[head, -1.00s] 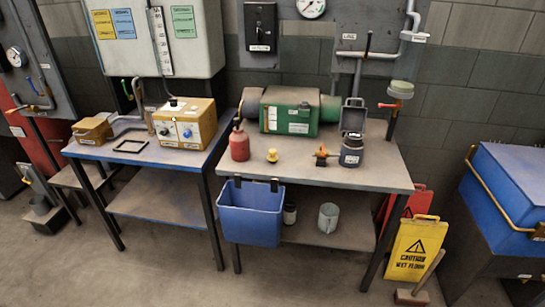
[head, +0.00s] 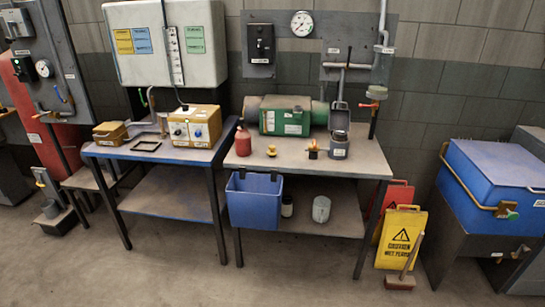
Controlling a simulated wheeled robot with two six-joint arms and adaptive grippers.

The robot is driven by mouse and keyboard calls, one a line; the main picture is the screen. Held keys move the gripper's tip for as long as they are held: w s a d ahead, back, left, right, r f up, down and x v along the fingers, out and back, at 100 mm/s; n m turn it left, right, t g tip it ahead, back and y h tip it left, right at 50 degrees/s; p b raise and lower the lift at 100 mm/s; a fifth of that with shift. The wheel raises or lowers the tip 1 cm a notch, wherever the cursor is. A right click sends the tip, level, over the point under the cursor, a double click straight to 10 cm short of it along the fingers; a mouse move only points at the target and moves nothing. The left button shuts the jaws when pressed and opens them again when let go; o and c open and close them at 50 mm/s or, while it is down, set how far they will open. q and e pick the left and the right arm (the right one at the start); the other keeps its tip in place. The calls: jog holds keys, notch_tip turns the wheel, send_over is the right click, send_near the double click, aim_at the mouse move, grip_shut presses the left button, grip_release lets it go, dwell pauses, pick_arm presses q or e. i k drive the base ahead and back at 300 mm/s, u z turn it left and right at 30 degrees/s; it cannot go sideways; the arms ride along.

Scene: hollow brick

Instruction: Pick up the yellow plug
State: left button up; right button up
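The small yellow plug (head: 272,151) stands on the top of the right-hand table (head: 342,166). It is between a red bottle (head: 243,142) on its left and a small orange-and-black fitting (head: 313,149) on its right. A green box-like unit (head: 286,117) is behind it. Nothing touches the plug. Neither of my grippers shows in the head view.
A blue bin (head: 254,201) hangs on the table's front edge. A second table with a yellow control box (head: 194,127) stands close on the left. A yellow wet-floor sign (head: 401,238) and blue chest (head: 492,180) are on the right. The floor in front is clear.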

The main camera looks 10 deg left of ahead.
aim_at(271, 152)
jog(key=z, duration=0.65)
jog(key=i, duration=0.75)
jog(key=z, duration=0.55)
